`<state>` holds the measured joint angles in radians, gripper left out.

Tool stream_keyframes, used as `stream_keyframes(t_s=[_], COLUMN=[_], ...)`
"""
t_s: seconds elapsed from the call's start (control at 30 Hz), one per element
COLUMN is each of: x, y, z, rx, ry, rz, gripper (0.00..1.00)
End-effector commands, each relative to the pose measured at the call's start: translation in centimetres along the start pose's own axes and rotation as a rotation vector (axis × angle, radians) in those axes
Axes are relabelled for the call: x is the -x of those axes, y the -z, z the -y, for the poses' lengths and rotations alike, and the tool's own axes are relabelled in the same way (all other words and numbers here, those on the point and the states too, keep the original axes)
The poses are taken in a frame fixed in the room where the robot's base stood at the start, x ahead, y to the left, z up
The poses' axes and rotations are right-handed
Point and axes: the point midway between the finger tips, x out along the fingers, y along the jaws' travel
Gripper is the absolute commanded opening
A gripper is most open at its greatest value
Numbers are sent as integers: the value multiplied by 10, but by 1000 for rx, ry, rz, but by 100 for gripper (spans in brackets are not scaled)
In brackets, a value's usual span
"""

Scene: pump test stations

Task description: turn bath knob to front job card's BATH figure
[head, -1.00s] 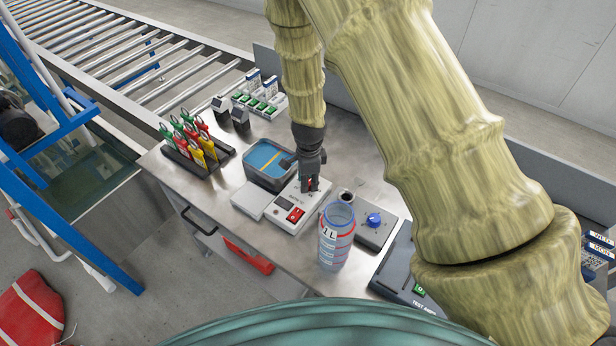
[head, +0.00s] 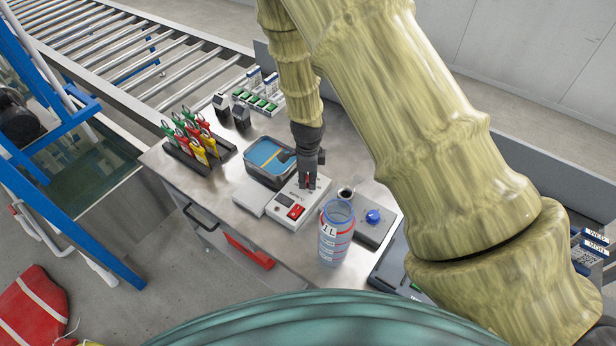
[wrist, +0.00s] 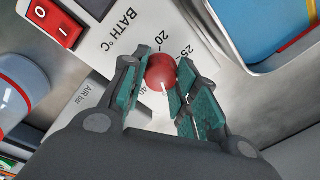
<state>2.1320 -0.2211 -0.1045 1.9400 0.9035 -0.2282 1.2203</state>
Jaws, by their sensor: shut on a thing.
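The red bath knob (wrist: 160,72) sits on the white panel marked BATH °C, with a pale pointer line facing down in the wrist view. The figures 20, 25 and 40 show around it; fingers hide other parts of the scale. My gripper (wrist: 158,85) is shut on the knob, one finger on each side. In the head view my gripper (head: 308,180) reaches down onto the control box (head: 283,217) beside the blue water bath (head: 249,173). Blue-and-white cards marked WED and MON (head: 596,244) stand at the right edge; no BATH figure is readable there.
A red rocker switch (wrist: 55,22) is on the same panel. A clear 1 L jug (head: 336,240) stands close in front, next to a grey unit with a blue knob (head: 373,216). A rack of coloured clips (head: 197,145) is on the left.

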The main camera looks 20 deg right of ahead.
Motion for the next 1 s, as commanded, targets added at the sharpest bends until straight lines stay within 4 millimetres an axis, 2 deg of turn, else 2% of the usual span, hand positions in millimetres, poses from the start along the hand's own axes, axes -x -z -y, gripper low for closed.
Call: stream_keyframes(t_s=[0.03, 0.07, 0.17, 0.57, 0.77, 1.0], x=[1, 1, 1, 4, 25, 62], y=[1, 1, 1, 0, 0, 0], z=[2, 2, 1, 1, 1, 1], rx=[-1, -1, 0, 1, 1, 2], ry=[4, 3, 3, 2, 3, 4], rz=[-1, -1, -1, 0, -1, -1], gripper=[6, 35, 52, 52, 52, 52])
